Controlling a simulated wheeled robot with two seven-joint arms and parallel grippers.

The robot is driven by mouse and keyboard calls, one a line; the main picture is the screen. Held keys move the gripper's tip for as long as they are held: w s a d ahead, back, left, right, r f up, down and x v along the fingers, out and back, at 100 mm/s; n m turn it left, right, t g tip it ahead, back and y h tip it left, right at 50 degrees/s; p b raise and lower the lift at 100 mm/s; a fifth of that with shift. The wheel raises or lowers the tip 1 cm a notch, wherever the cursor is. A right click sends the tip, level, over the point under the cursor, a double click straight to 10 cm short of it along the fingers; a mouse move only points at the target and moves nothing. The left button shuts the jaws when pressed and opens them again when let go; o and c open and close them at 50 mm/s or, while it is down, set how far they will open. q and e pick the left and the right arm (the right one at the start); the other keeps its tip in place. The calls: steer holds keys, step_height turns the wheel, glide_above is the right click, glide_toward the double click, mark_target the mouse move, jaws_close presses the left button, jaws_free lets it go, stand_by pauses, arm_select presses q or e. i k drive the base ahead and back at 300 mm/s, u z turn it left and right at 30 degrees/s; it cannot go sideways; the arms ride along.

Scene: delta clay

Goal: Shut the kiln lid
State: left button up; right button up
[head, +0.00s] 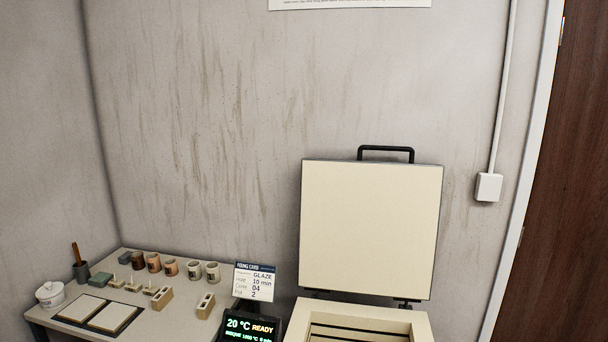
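The kiln lid (369,230) is a square cream slab with a dark rim. It stands upright, wide open, at the back of the kiln, with a black bar handle (386,150) on its top edge. The kiln body (420,322) is a cream box below it; its open top shows dark slots inside, and its lower part is cut off by the picture's bottom edge. Neither of my grippers shows in the head view.
A table (180,320) left of the kiln holds several cups (171,267), a white lidded pot (50,293), small blocks and two framed tiles. A display (250,327) and a firing card (254,281) stand beside the kiln. A wooden door (565,200) is at right.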

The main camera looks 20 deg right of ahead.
mark_target(370, 227)
steer(key=z, duration=0.5)
steer(key=k, duration=0.6)
steer(key=z, duration=0.85)
steer(key=i, duration=0.85)
steer(key=u, duration=0.3)
